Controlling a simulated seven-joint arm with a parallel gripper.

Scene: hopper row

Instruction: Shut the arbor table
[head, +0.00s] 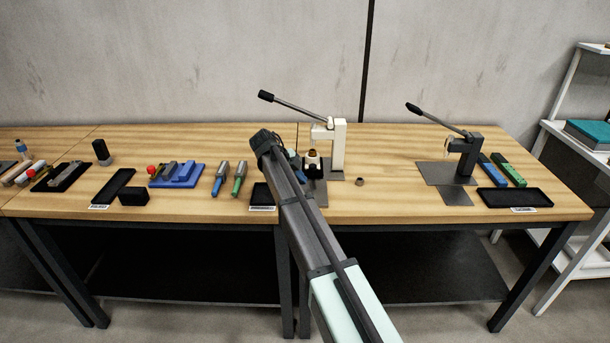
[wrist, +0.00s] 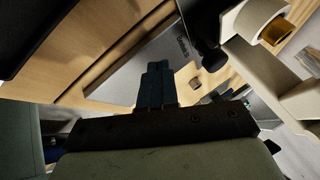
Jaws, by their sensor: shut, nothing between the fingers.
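A cream-white arbor press (head: 339,150) with a black-knobbed lever stands at the middle of the bench; it also shows in the wrist view (wrist: 268,75). A flat grey plate (head: 320,192), which looks like its table, sticks out towards the front edge; in the wrist view the labelled plate (wrist: 120,83) lies just beyond my fingers. My gripper (wrist: 156,68) has its dark fingers shut and empty, close to the plate. I cannot tell whether they touch it. In the head view my arm hides most of the gripper and part of the plate.
A dark press (head: 467,158) on a grey plate stands at the right, near a black tray (head: 515,198). A small brown ring (head: 359,181) lies right of the white press. Another black tray (head: 262,197) lies left of my arm. The bench between the presses is mostly clear.

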